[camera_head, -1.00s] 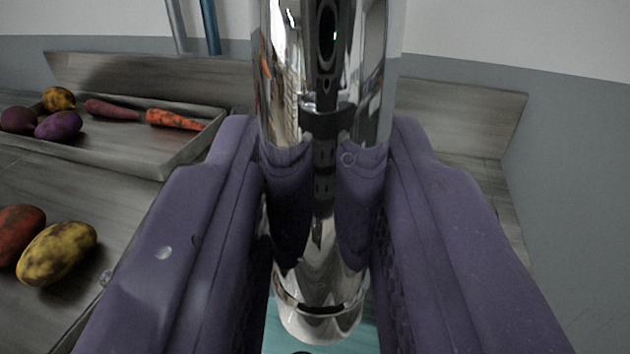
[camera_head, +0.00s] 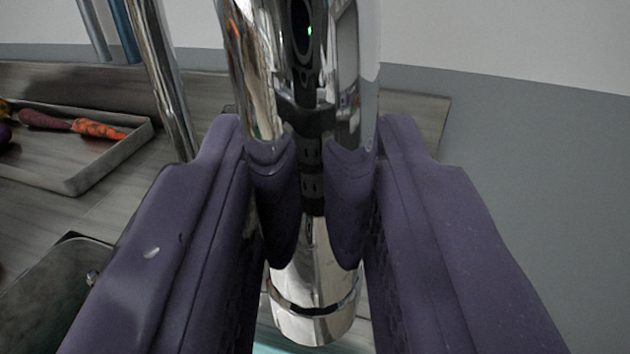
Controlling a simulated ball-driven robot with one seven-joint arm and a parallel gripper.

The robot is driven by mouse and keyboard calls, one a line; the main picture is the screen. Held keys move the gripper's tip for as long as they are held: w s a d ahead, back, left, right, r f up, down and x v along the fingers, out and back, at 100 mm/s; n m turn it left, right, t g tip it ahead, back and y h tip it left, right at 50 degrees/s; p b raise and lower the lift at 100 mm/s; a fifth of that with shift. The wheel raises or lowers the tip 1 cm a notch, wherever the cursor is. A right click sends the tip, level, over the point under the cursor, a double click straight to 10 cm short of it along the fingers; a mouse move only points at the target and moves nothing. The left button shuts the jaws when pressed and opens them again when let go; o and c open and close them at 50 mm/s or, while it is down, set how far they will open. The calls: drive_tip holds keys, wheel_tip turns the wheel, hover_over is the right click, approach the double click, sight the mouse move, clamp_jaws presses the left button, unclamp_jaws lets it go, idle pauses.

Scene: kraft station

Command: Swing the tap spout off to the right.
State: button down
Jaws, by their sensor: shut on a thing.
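The chrome tap spout (camera_head: 312,290) hangs down in the middle of the head camera view, with its mouth pointing downward. My gripper (camera_head: 312,240) is shut on the spout, with one purple finger on each side of it. The spout's upper part runs out of the top of the view. A second upright chrome tube (camera_head: 163,80) stands behind and to the left of the spout; whether it is the tap's column I cannot tell for sure.
A grey tray (camera_head: 95,175) with carrots (camera_head: 98,130) lies on the wooden counter (camera_head: 120,205) at the left. A dark metal edge (camera_head: 60,285) is at the lower left. Grey and blue poles (camera_head: 124,30) stand at the back left. A plain wall (camera_head: 510,180) fills the right.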

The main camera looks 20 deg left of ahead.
drive_tip(key=shift+w+d, duration=0.1)
drive_tip(key=shift+w, duration=0.05)
drive_tip(key=c, duration=1)
unclamp_jaws()
drive_tip(key=p+v, duration=0.1)
drive_tip(key=v, duration=0.7)
drive_tip(key=shift+p, duration=0.35)
drive_tip(key=shift+w, duration=0.1)
